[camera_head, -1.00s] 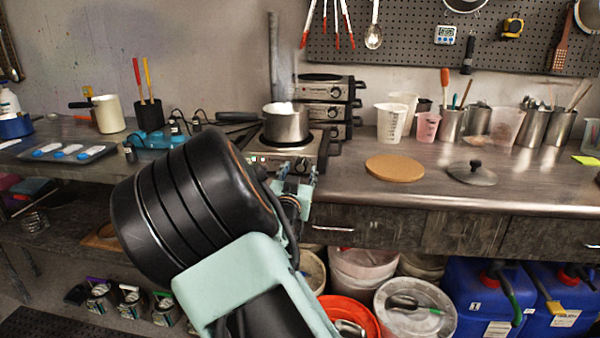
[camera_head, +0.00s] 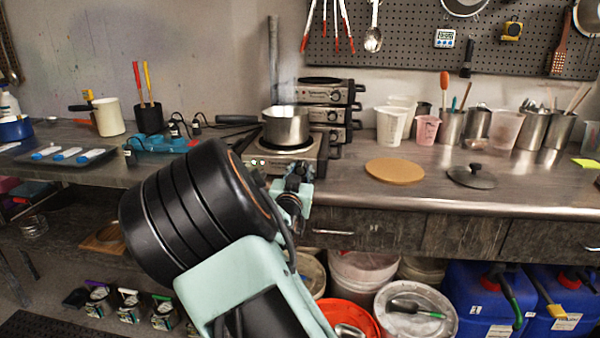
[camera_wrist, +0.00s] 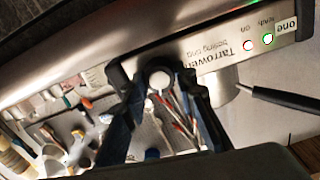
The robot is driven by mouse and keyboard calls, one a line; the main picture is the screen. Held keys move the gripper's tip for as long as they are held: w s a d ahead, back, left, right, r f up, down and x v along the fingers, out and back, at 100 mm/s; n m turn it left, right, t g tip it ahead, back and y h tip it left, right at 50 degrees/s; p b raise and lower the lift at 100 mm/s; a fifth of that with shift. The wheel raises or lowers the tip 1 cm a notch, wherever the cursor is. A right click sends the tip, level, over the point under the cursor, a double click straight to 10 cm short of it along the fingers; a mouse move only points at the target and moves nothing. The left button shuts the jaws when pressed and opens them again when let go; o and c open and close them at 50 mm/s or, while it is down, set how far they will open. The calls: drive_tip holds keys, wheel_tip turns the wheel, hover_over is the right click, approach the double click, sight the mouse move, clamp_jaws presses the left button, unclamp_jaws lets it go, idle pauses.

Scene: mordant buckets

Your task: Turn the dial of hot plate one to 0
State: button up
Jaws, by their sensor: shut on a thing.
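Hot plate one (camera_head: 316,153) stands on the metal bench in the head view, with a steel pot (camera_head: 286,126) on top. My gripper (camera_head: 298,178) is at the right part of the front panel. In the wrist view, my gripper (camera_wrist: 158,76) has its fingers shut around the round dial (camera_wrist: 160,80), which shows a pale face. The fingers cover its sides, and I cannot read the dial's setting.
Stacked hot plates (camera_head: 330,92) stand behind. A cork mat (camera_head: 395,171) and a dark lid (camera_head: 472,176) lie to the right, with beakers (camera_head: 391,124) behind them. The pot's handle (camera_head: 238,120) sticks out left. Buckets and blue canisters (camera_head: 484,296) are below the bench.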

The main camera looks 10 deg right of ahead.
drive_tip(key=shift+n+p, duration=0.3)
drive_tip(key=shift+n, duration=0.1)
drive_tip(key=shift+r+n+p, duration=0.1)
drive_tip(key=shift+n+p, duration=0.6)
drive_tip(key=shift+n, duration=0.3)
drive_tip(key=n+p, duration=0.2)
drive_tip(key=n, duration=0.1)
drive_tip(key=shift+n, duration=0.3)
drive_tip(key=n+p, duration=0.2)
drive_tip(key=n, duration=0.1)
drive_tip(key=shift+a+n, duration=0.1)
drive_tip(key=shift+n, duration=0.2)
drive_tip(key=n+p, duration=0.1)
drive_tip(key=n, duration=0.2)
drive_tip(key=shift+n, duration=0.3)
drive_tip(key=n, duration=0.1)
drive_tip(key=n+p, duration=0.1)
drive_tip(key=n, duration=0.2)
drive_tip(key=shift+f+p, duration=0.25)
drive_tip(key=shift+p, duration=0.1)
drive_tip(key=shift+n, duration=1.9)
